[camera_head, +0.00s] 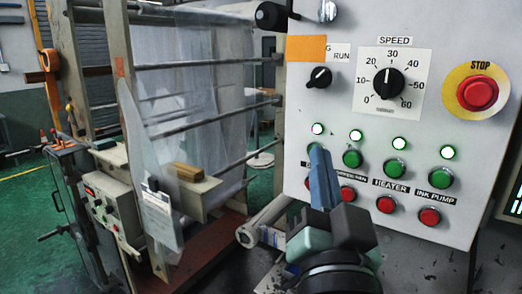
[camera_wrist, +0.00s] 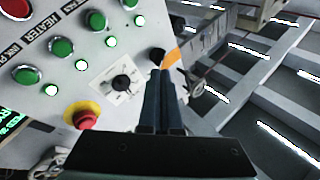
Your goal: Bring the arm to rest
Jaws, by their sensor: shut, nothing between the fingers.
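My gripper (camera_head: 321,178) is in front of the lower left of the control panel (camera_head: 440,30) in the head view. Its two blue fingers are together, with nothing between them, and point up towards the row of green buttons. They hide part of the leftmost buttons and labels. In the wrist view the gripper (camera_wrist: 162,78) is also shut, its fingertips near an orange patch on the panel. I cannot tell for sure whether the fingertips touch the panel.
The panel carries a speed knob (camera_head: 388,83) pointing near 30, a RUN switch (camera_head: 319,77), a red stop button (camera_head: 477,93) and lit green lamps (camera_head: 400,143). To the left stands a film frame with clear sheeting (camera_head: 200,70). Green floor (camera_head: 30,205) is open at far left.

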